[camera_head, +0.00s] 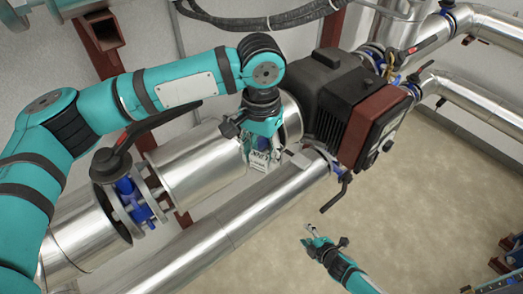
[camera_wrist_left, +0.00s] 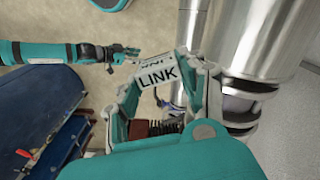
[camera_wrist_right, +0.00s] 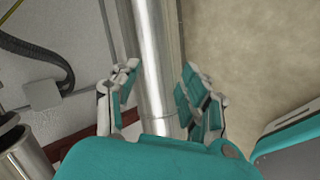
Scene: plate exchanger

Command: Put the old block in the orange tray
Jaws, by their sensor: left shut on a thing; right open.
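My left gripper (camera_head: 258,158) points down by the silver pipes and is shut on a white block marked "LINK" (camera_wrist_left: 158,77). I take this to be the old block; the frames do not settle it. In the left wrist view the block sits between both fingertips. In the head view it is mostly hidden by the gripper. My right gripper (camera_head: 313,232) is open and empty over the floor, below and right of the left one; it also shows in the right wrist view (camera_wrist_right: 155,85). I cannot make out an orange tray.
A black and red pump unit (camera_head: 352,112) stands right of my left gripper. A silver pipe (camera_head: 220,232) runs diagonally between my arms. A valve with a black lever (camera_head: 120,175) is at left. A blue cart-like thing (camera_wrist_left: 42,105) stands on the floor. Open floor (camera_head: 430,190) lies at right.

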